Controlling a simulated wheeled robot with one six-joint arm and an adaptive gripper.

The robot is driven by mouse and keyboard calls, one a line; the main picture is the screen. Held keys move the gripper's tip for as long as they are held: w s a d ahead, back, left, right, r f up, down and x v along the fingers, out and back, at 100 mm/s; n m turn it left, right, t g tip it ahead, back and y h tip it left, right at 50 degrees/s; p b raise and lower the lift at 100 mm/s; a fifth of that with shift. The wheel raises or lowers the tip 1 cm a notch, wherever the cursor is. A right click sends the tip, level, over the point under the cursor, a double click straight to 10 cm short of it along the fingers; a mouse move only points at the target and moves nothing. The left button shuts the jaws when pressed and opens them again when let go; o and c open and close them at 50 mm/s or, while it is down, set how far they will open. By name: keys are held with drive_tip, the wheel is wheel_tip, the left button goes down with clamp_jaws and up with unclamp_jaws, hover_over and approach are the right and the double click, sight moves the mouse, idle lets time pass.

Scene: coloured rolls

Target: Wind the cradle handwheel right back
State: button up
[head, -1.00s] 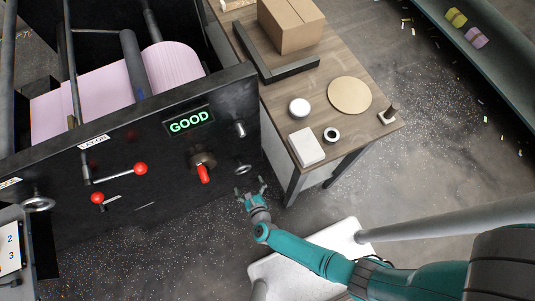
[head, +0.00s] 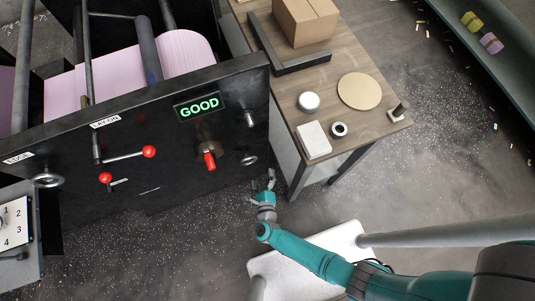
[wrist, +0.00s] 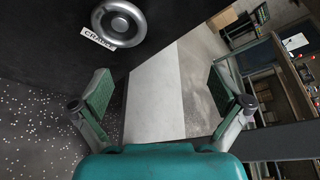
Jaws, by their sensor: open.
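The cradle handwheel is a small grey metal ring wheel (head: 249,160) low at the right end of the machine's black side panel. In the wrist view the handwheel (wrist: 118,22) is large at the upper left, beside a white label (wrist: 98,39) that reads CRADLE. My gripper (head: 264,180) is just below and right of the wheel in the head view, apart from it. In the wrist view my gripper's jaws (wrist: 160,84) are spread wide with nothing between them, and the wheel lies beyond and above the left finger.
The panel also carries a red-handled knob (head: 209,159), red-balled levers (head: 148,152), a second handwheel (head: 47,180) at far left and a lit GOOD sign (head: 199,106). A wooden table (head: 375,132) with a box and small items stands close on the right. Speckled floor lies below the panel.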

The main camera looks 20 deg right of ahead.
drive_tip(key=d+r+n+h, duration=0.1)
drive_tip(key=n, duration=0.1)
drive_tip(key=s+d+n+h, duration=0.1)
drive_tip(key=shift+r+n+t, duration=0.4)
drive_tip(key=shift+w+a, duration=0.1)
